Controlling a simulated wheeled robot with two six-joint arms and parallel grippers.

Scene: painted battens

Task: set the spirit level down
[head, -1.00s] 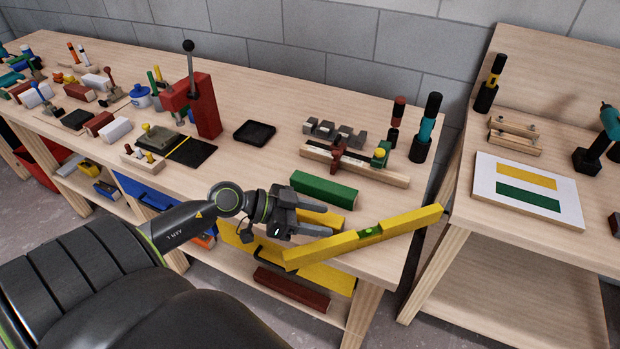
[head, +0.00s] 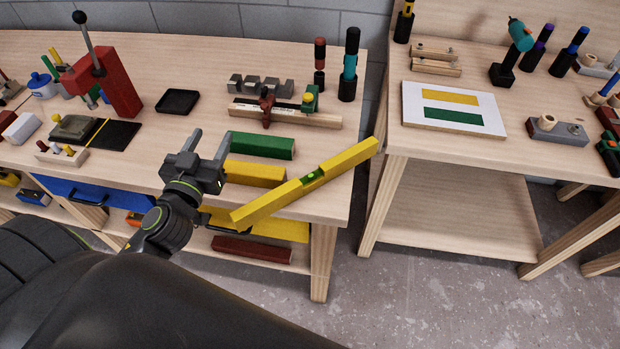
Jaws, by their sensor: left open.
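The yellow spirit level (head: 335,166) with a green vial lies slantwise across the front right corner of the workbench (head: 325,207). Its right end sticks out past the bench's right edge. Its left end is near the front edge. My left gripper (head: 208,139) is open and empty, left of the level and apart from it. Its fingers point to the back of the bench, beside the green batten (head: 262,146) and the yellow batten (head: 256,174). My right gripper is not in view.
A wooden fixture (head: 315,119) with clamps, grey blocks (head: 260,86) and a black tray (head: 178,101) stand behind the battens. A red press (head: 118,85) is at the left. A second bench (head: 395,135) holds a white board (head: 415,112), across a gap.

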